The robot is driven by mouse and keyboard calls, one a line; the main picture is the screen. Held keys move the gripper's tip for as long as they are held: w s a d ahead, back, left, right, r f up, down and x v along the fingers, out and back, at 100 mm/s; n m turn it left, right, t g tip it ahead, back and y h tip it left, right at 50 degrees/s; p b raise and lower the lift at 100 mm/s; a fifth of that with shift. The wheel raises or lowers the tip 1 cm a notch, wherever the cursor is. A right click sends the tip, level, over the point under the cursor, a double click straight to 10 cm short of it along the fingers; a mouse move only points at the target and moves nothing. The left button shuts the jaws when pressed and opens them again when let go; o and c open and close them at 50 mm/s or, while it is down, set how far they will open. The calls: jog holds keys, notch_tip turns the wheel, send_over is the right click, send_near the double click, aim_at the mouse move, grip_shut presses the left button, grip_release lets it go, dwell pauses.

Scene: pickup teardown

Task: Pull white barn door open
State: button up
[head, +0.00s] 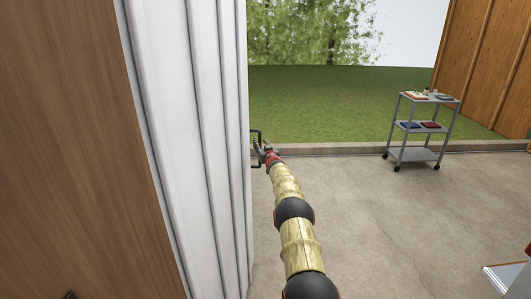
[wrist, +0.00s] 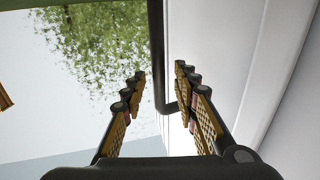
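The white barn door (head: 210,150) is a ribbed panel standing at the left in the head view, with grass and floor visible past its right edge. A dark bar handle (head: 258,131) sticks out at that edge. My gripper (head: 265,152) is at the handle at the end of my outstretched arm. In the wrist view the door (wrist: 225,60) fills the right side. The handle (wrist: 156,50) runs down between the two finger lines of my open gripper (wrist: 160,72) and bends toward the door. I cannot tell whether the fingers touch it.
A brown wooden panel (head: 70,160) stands at the far left. A grey wheeled cart (head: 419,155) with small items stands on the concrete floor (head: 385,225) at the right. A wooden wall (head: 485,60) is behind it. The floor between door and cart is clear.

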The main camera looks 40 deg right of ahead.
jog(key=v, duration=0.9)
jog(key=shift+s+a, duration=0.15)
jog(key=shift+s, duration=0.1)
jog(key=shift+f, duration=0.1)
dwell(0.4)
